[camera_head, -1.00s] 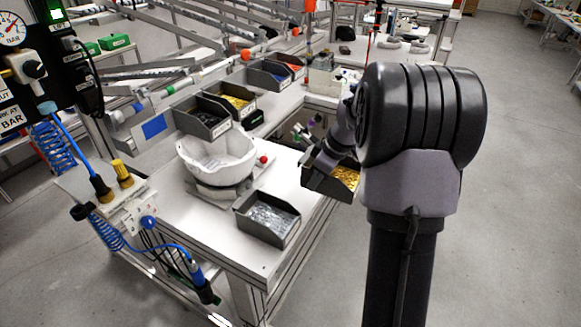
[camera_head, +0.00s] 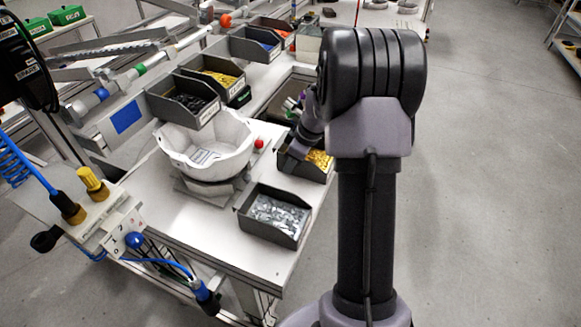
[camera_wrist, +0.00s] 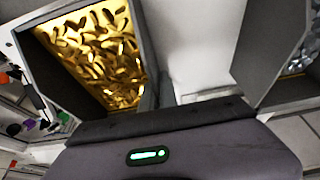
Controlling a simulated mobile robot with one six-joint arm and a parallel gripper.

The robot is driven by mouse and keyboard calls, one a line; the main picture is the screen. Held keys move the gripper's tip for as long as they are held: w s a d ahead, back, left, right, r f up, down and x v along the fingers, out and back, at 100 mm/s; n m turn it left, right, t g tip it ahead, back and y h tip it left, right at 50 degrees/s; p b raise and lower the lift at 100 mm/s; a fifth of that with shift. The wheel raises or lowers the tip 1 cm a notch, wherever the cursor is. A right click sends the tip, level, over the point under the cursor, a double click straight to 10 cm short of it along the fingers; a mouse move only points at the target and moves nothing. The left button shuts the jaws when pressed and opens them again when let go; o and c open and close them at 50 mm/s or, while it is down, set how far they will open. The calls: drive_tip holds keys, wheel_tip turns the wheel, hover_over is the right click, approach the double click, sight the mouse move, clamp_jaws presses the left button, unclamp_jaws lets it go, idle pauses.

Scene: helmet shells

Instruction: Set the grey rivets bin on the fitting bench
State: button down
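A dark grey bin with brass-coloured contents (camera_head: 318,160) hangs at the right edge of the white fitting bench (camera_head: 225,245); it fills the upper left of the wrist view (camera_wrist: 92,50). My gripper (camera_head: 300,133), partly hidden by my arm, appears shut on this bin's wall. A second dark grey bin with silver-grey pieces (camera_head: 273,214) stands on the bench near its front right edge. Part of it shows at the right of the wrist view (camera_wrist: 270,40). Whether the held bin touches the bench cannot be told.
A white helmet shell (camera_head: 205,145) sits on a stand left of the bins, with a red knob (camera_head: 259,143) beside it. Bins with black (camera_head: 183,103) and yellow (camera_head: 215,80) contents stand behind. A valve block with blue hose (camera_head: 115,225) is at the left.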

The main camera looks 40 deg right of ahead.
drive_tip(key=shift+r, duration=0.1)
drive_tip(key=shift+f, duration=0.2)
drive_tip(key=c, duration=1.6)
unclamp_jaws()
drive_tip(key=shift+r, duration=0.1)
drive_tip(key=shift+c, duration=0.2)
